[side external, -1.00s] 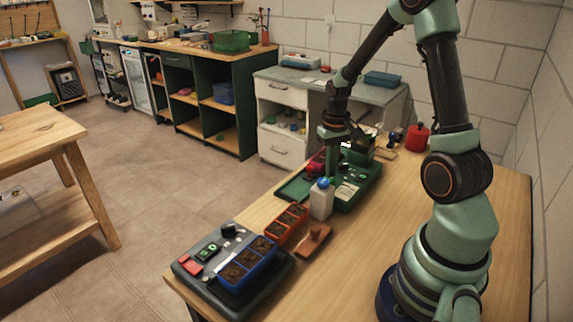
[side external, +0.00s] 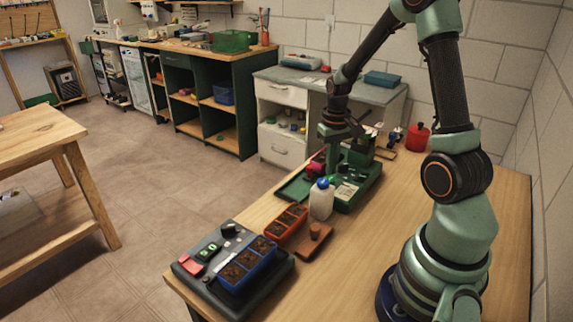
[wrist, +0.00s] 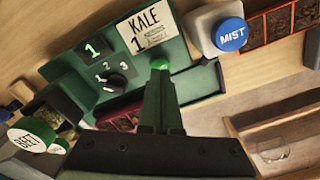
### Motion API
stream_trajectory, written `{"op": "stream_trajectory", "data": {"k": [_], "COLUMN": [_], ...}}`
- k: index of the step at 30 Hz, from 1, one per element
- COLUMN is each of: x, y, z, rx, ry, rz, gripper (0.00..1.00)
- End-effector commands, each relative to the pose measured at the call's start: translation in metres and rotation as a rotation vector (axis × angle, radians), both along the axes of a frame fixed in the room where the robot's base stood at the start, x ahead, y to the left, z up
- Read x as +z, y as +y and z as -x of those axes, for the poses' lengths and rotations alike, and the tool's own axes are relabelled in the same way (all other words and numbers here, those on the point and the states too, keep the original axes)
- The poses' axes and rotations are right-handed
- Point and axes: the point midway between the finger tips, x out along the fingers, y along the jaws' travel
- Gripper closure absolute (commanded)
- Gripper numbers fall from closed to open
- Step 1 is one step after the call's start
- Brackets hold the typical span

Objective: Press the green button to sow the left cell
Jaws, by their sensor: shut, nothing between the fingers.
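In the wrist view, the green button (wrist: 160,63) sits on the green machine (wrist: 190,85), just beyond my shut fingertips (wrist: 160,76). The tips appear to meet its near edge, but I cannot tell whether they press it. My gripper holds nothing. A magenta tray (wrist: 122,120) is partly hidden behind my gripper, so its cells are not clear. A display showing 1 (wrist: 96,48), a numbered dial (wrist: 109,86) and a KALE card (wrist: 147,31) are on the machine. In the side view, my gripper (side external: 332,166) is low over the green machine (side external: 347,197), and the button is hidden.
A white bottle (side external: 321,204) with a blue MIST cap (wrist: 232,35) stands beside the machine. An orange tray (side external: 287,224) and a blue tray (side external: 247,267) with soil are nearer the table's front end. A red canister (side external: 417,138) stands farther back.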

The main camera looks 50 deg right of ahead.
Motion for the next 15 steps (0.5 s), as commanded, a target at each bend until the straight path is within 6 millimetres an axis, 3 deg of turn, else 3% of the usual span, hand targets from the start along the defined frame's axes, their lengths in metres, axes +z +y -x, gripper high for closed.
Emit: {"op": "stream_trajectory", "data": {"k": [15], "x": [0.038], "y": [0.0], "z": [-0.001], "rx": [0.0], "ry": [-0.003], "rz": [0.002], "gripper": [1.0]}}
